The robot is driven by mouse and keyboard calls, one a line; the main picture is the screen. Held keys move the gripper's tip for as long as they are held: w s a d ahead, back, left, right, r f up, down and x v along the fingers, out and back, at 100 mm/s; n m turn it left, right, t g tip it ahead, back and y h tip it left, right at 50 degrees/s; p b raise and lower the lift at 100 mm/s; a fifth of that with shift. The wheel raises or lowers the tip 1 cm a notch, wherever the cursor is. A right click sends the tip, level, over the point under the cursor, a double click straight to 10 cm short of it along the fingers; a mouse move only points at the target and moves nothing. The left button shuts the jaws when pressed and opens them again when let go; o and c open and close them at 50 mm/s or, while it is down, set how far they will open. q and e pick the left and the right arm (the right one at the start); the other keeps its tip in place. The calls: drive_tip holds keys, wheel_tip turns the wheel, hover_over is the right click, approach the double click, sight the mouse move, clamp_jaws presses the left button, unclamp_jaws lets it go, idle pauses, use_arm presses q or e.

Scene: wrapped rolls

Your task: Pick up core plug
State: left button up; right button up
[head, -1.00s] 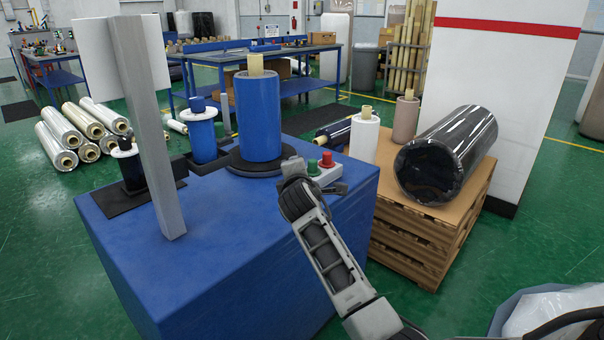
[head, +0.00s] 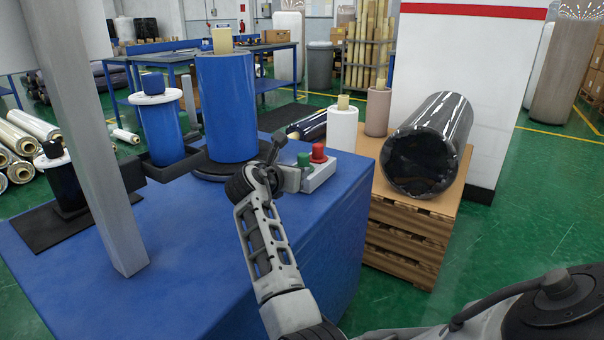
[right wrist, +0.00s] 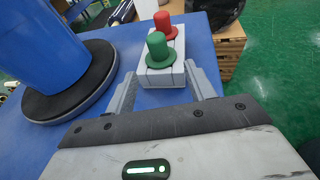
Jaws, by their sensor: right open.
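No part is plainly marked as the core plug. A blue cap (head: 152,83) sits on a white disc atop a blue cylinder (head: 160,130) at the left of the blue bench. A black capped piece (head: 60,172) stands on a dark plate nearby. My right gripper (head: 286,160) is beside the grey button box (head: 322,175). In the right wrist view its open fingers (right wrist: 160,76) lie on either side of this box (right wrist: 160,74), which has green (right wrist: 159,50) and red (right wrist: 165,25) buttons. I cannot tell whether they touch it. My left gripper is out of view.
A large blue roll (head: 227,110) stands on a dark round base close to my right gripper. A grey post (head: 90,140) rises from the bench (head: 190,270) at left. A pallet (head: 405,240) with a black roll (head: 430,145) stands to the right.

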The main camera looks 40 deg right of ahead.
sight(301, 162)
drive_tip(key=x, duration=0.3)
drive_tip(key=shift+f+b, duration=0.1)
drive_tip(key=shift+b, duration=0.25)
drive_tip(key=shift+x, duration=0.95)
drive_tip(key=shift+w+d+b, duration=0.35)
drive_tip(key=shift+d+b, duration=0.15)
drive_tip(key=shift+d, duration=0.1)
drive_tip(key=shift+w+d+b, duration=0.35)
drive_tip(key=shift+d+b, duration=0.1)
drive_tip(key=shift+d, duration=0.1)
drive_tip(key=shift+x, duration=0.85)
drive_tip(key=shift+d, duration=0.1)
drive_tip(key=c, duration=1)
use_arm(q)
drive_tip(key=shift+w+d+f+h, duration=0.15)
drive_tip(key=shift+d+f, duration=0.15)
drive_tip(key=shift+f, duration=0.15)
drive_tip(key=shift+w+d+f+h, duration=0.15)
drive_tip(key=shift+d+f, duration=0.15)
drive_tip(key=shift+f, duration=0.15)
use_arm(e)
drive_tip(key=shift+c, duration=0.2)
